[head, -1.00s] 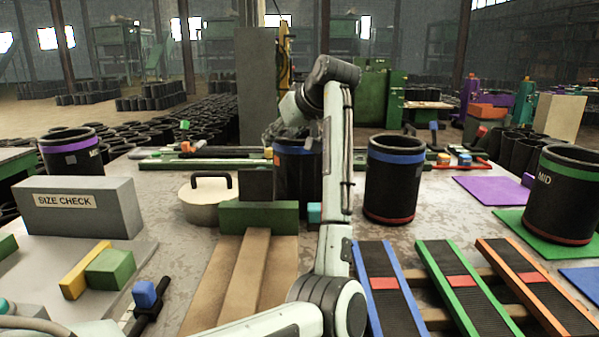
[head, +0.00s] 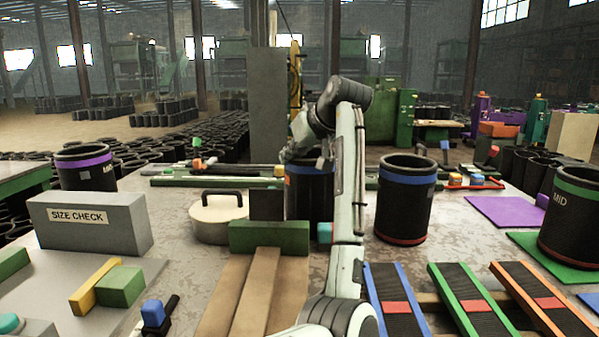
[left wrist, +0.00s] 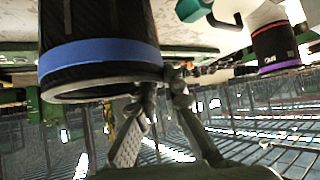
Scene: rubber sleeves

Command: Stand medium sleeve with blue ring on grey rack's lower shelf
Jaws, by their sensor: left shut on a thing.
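A black sleeve with a blue ring (head: 309,198) is upright behind my left arm, near the table's middle. My left gripper (head: 305,153) is at its top rim. The left wrist view shows this sleeve (left wrist: 90,22) upside down, with my left gripper (left wrist: 166,80) shut on its rim. Whether its base touches the table is hidden. A second black sleeve with a blue top ring (head: 405,200) and a red lower ring stands to its right. A tall grey panel (head: 267,105) rises behind the table; I cannot tell whether it is the grey rack, and no lower shelf shows. My right gripper is not in view.
A purple-ringed sleeve (head: 86,168) and a grey size check block (head: 90,222) are left. A green-ringed sleeve (head: 572,220) is right. Striped ramps (head: 400,300) lie in front.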

